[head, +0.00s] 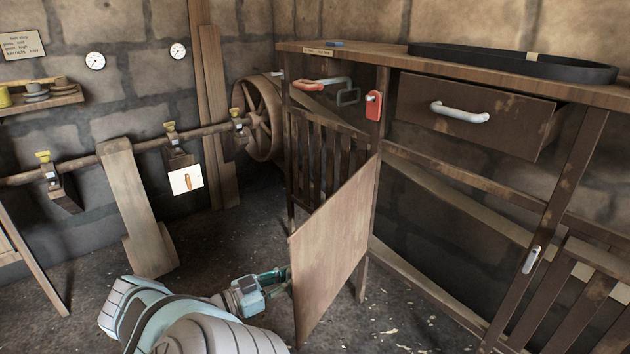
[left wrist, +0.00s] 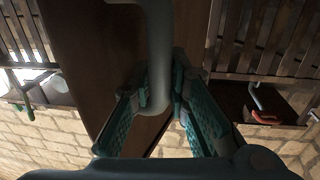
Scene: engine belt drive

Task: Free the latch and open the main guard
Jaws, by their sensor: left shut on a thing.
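The wooden guard panel (head: 335,235) stands swung out from the bench frame, hinged at the right post. It shows as a dark brown board in the left wrist view (left wrist: 95,60). My left gripper (head: 283,277) is at the panel's left edge in the head view. In the left wrist view its green-padded fingers (left wrist: 164,105) are shut around a grey bar handle (left wrist: 158,45) on the board. The panel hides the handle and fingertips from the head. A red latch-like piece (head: 373,105) sits on the post above the panel. My right gripper is not in view.
The bench (head: 350,52) carries a drawer (head: 475,110) with a grey handle, slightly open, and a black belt (head: 510,62). A red-gripped lever (head: 318,82) juts under its left end. A flat belt (head: 135,205) and line shaft (head: 85,162) stand left.

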